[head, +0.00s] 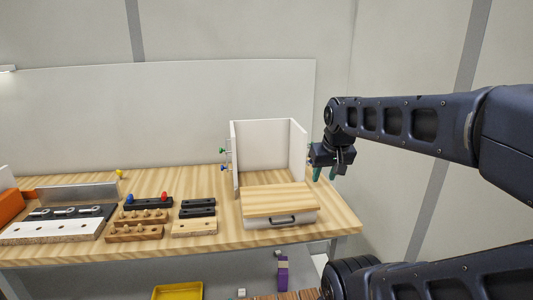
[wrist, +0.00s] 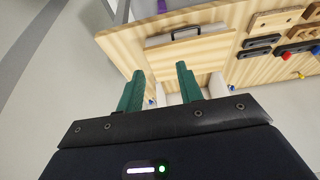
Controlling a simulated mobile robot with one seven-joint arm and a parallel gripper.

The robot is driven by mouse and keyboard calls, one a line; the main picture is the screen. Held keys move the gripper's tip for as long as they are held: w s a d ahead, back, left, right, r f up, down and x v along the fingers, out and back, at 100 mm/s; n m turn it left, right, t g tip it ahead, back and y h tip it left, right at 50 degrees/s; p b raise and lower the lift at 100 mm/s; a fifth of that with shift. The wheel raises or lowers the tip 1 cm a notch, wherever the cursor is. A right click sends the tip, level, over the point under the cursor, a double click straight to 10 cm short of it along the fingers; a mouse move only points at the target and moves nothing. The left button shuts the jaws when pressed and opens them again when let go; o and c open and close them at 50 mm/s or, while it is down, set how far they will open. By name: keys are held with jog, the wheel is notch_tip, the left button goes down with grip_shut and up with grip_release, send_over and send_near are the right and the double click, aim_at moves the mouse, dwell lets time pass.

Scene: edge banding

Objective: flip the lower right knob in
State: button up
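A white open-fronted box (head: 266,143) stands on the wooden table (head: 345,215), with a green knob (head: 222,150) and a blue knob (head: 224,168) on its left side wall. My gripper (head: 325,174) hangs just right of the box's right wall, fingers pointing down. In the wrist view my gripper's green fingers (wrist: 160,72) are spread apart with nothing between them. There a small blue knob (wrist: 150,101) shows close beside the left finger, partly hidden; it seems to be on the box's right wall. I cannot tell whether it is flipped in or out.
A wood-topped drawer (head: 280,200) with a dark handle sits in front of the box. Wooden and black blocks (head: 197,207) and a red-and-blue knobbed block (head: 148,201) lie to the left. Right of the table is open floor.

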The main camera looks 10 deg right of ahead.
jog(key=shift+w+r, duration=0.15)
jog(key=shift+w, duration=0.05)
jog(key=c, duration=0.7)
jog(key=w+r+m, duration=0.1)
jog(key=w, duration=0.2)
jog(key=w+d+r+m+g, duration=0.1)
jog(key=w+r, duration=0.1)
jog(key=w, duration=0.2)
jog(key=w+d+r+m, duration=0.1)
jog(key=w+r+m, duration=0.1)
jog(key=w, duration=0.2)
jog(key=shift+w+d+y, duration=0.15)
jog(key=shift+w+y, duration=0.05)
jog(key=shift+y, duration=0.1)
grip_shut()
jog(key=w+d+f+m+g+y, duration=0.15)
jog(key=w+d+m, duration=0.45)
jog(key=w, duration=0.8)
jog(key=w+d+f+m+g+y, duration=0.1)
jog(key=w+d+f+m+g, duration=0.15)
jog(key=w+d, duration=0.75)
jog(key=w+d+f+m+y, duration=0.1)
jog(key=w+d+f+m, duration=0.4)
jog(key=w+f, duration=0.4)
jog(key=shift+w+d, duration=0.7)
jog(key=shift+w, duration=1.45)
